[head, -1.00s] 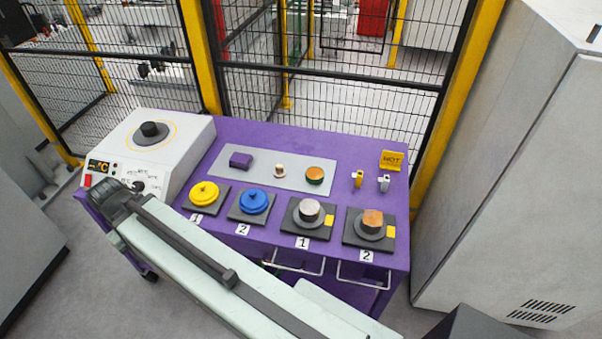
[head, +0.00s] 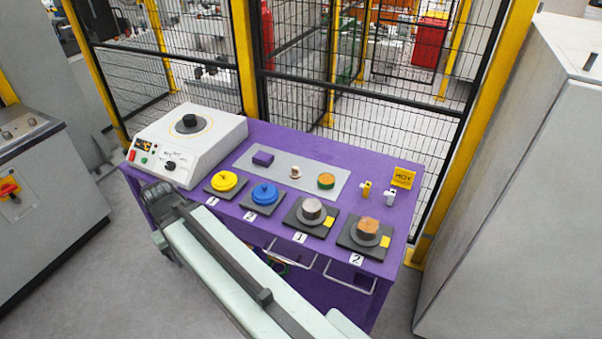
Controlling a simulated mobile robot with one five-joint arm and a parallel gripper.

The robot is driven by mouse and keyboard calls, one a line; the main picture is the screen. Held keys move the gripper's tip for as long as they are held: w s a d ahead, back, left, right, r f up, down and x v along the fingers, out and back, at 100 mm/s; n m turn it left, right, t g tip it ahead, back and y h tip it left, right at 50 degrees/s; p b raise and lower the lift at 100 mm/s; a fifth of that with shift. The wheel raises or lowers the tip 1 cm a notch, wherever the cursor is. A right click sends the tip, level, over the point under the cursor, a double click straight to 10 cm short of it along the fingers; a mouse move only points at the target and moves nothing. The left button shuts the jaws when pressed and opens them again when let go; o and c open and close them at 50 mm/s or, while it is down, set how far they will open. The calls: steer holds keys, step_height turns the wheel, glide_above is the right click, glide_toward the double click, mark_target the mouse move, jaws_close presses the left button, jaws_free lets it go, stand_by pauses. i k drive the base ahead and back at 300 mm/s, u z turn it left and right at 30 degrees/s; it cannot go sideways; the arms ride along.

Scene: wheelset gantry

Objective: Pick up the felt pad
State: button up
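A small dark purple block (head: 263,158) lies at the left end of a flat grey mat (head: 327,181) on the purple cart; it looks the most like a felt pad, but its material is hard to tell. A small pale, copper-toned piece (head: 295,172) stands mid-mat. A green disc with an orange-brown top (head: 326,181) is at the right. My pale green arm crosses the lower part of the view, in front of the cart.
The purple cart (head: 385,285) also holds a white heater box (head: 205,132), a yellow lid (head: 224,181), a blue lid (head: 265,194), two metal-topped blocks on dark bases, and a yellow sign (head: 403,178). A mesh fence stands behind; grey cabinets flank it.

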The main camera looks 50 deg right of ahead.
mark_target(295, 173)
steer(key=u, duration=0.1)
steer(key=i, duration=0.9)
steer(key=z, duration=0.1)
